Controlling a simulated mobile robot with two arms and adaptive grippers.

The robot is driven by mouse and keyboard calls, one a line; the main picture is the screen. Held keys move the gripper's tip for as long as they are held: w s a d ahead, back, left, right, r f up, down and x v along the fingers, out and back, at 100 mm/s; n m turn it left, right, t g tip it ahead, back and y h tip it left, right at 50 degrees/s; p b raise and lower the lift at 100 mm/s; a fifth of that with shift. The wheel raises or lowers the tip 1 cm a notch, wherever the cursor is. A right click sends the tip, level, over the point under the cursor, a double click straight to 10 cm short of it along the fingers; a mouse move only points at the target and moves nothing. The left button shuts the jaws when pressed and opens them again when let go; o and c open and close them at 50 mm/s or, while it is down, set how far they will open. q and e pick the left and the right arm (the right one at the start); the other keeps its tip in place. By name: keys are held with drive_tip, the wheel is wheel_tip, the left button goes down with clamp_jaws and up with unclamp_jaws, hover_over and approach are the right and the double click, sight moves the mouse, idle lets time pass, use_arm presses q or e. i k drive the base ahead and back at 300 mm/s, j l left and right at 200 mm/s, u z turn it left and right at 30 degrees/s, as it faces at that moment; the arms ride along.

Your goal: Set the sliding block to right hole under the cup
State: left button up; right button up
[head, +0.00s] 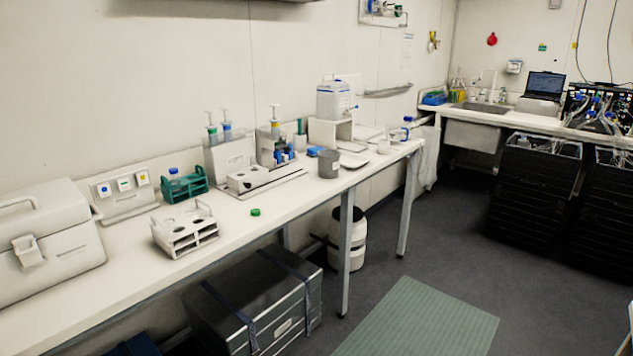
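A small grey cup (328,163) stands upright on the long white bench, at the right end of a low white fixture (268,183). On the left part of this fixture is a white block (243,177) with dark round spots on it, which could be holes or knobs. It may be the sliding block, but it is too small to be sure. I cannot make out any hole under the cup. Neither of my grippers is in view.
Behind the fixture stand holders with syringes (275,125). A dark chest (255,300) sits below the bench; the floor mat (420,320) is clear.

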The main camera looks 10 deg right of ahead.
sight(244, 180)
drive_tip(key=i+l+u, duration=0.15)
drive_tip(key=u, duration=0.15)
drive_tip(key=i+l+u, duration=0.15)
drive_tip(key=l+u, duration=0.15)
drive_tip(key=i+l+u, duration=0.1)
drive_tip(key=l+u, duration=0.2)
drive_tip(key=l, duration=0.15)
